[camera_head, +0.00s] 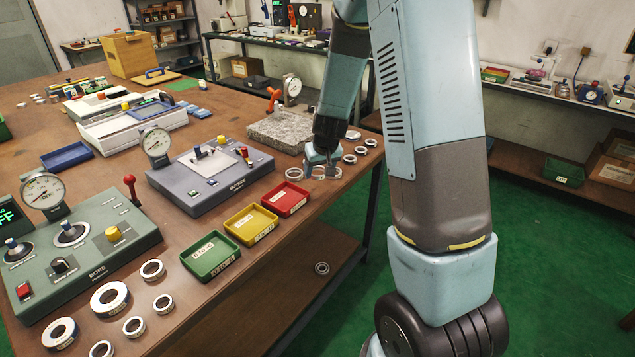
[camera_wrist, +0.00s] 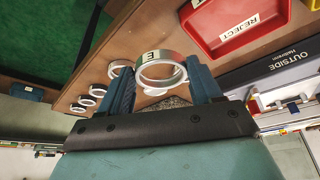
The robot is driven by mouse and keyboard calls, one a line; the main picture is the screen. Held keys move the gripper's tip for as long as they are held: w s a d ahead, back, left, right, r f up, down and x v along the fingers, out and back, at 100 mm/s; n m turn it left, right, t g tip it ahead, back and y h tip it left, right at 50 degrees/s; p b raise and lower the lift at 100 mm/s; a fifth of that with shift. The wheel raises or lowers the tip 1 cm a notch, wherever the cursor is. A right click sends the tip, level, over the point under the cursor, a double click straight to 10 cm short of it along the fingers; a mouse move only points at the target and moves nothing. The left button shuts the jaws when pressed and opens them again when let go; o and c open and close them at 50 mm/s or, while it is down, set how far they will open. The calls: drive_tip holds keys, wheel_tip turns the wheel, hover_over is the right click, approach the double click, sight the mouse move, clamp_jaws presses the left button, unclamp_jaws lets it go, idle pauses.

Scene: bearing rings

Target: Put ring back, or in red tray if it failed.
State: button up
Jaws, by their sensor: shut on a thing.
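My gripper (camera_wrist: 158,82) is shut on a metal ring (camera_wrist: 163,70) with a dark letter label. In the head view my gripper (camera_head: 321,170) is low over the far right part of the bench, near its edge; the held ring is small there and partly covered by the fingers. The red tray (camera_head: 285,212) lies to the left of and nearer than my gripper, empty. In the wrist view the red tray (camera_wrist: 200,37), labelled REJECT, is at upper right, apart from the held ring.
Loose rings lie close by: several to the right (camera_head: 361,150) and one just left (camera_head: 293,174). Yellow (camera_head: 236,241) and green (camera_head: 196,272) trays line the front edge. The grey OUTSIDE gauge (camera_head: 215,205) and a granite block (camera_head: 270,128) stand behind. Several rings lie front left.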

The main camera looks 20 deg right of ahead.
sight(318, 189)
drive_tip(key=shift+w+d+f, duration=0.2)
drive_tip(key=shift+w+f, duration=0.55)
drive_tip(key=shift+f, duration=0.2)
drive_tip(key=shift+w+d+f, duration=0.15)
drive_tip(key=shift+w+f, duration=0.55)
drive_tip(key=shift+f, duration=0.2)
wheel_tip(318, 189, down, 3)
drive_tip(key=shift+w+f, duration=0.1)
drive_tip(key=shift+f, duration=0.1)
drive_tip(key=shift+s+f, duration=0.2)
drive_tip(key=shift+f, duration=0.15)
